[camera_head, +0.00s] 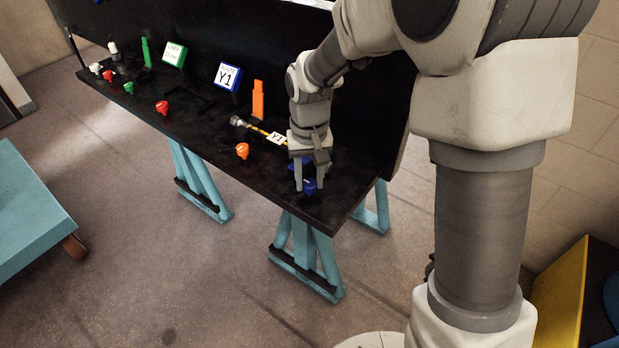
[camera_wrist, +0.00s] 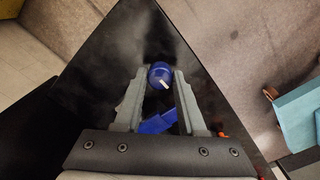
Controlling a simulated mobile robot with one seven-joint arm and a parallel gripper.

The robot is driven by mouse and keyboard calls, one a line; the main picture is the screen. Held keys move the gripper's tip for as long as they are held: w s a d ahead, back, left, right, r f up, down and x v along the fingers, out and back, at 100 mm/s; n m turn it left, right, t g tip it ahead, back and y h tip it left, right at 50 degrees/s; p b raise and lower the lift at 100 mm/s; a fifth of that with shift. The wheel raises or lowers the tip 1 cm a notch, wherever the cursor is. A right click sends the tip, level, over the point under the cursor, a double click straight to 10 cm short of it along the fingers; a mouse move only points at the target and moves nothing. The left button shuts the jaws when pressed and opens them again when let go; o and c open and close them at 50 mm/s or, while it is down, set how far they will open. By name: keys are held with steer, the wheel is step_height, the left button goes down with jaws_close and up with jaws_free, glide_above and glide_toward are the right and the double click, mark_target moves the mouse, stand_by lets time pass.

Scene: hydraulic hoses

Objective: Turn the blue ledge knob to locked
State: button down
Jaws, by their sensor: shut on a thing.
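The blue ledge knob (camera_head: 309,187) sits near the right front corner of the black ledge (camera_head: 220,130). My gripper (camera_head: 309,185) reaches down over it with one finger on each side. In the wrist view the round blue knob (camera_wrist: 160,76) lies between the fingertips of my gripper (camera_wrist: 159,78), which is shut on it. A short white mark on its top points obliquely toward the lower right. A second blue piece (camera_wrist: 160,121) shows between the fingers, nearer the palm. Any locked or unlocked marking beside the knob is hidden or too small to read.
An orange knob (camera_head: 242,151), a red knob (camera_head: 162,107) and a green knob (camera_head: 129,87) stand left along the ledge. A black panel rises behind.

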mark_target(309, 183)
stand_by(0.3)
steer(key=shift+c, duration=2.4)
jaws_free()
steer(key=shift+r, duration=0.1)
step_height(309, 183, up, 17)
steer(key=shift+r+p, duration=0.15)
steer(key=shift+p, duration=0.3)
steer(key=s+d+t, duration=0.2)
steer(key=s+d, duration=0.4)
steer(key=s, duration=0.3)
steer(key=s+d+m+t, duration=0.1)
steer(key=s+d+t, duration=0.2)
steer(key=s+d, duration=0.3)
steer(key=s, duration=0.4)
steer(key=shift+d+t, duration=0.25)
steer(key=shift+t, duration=0.05)
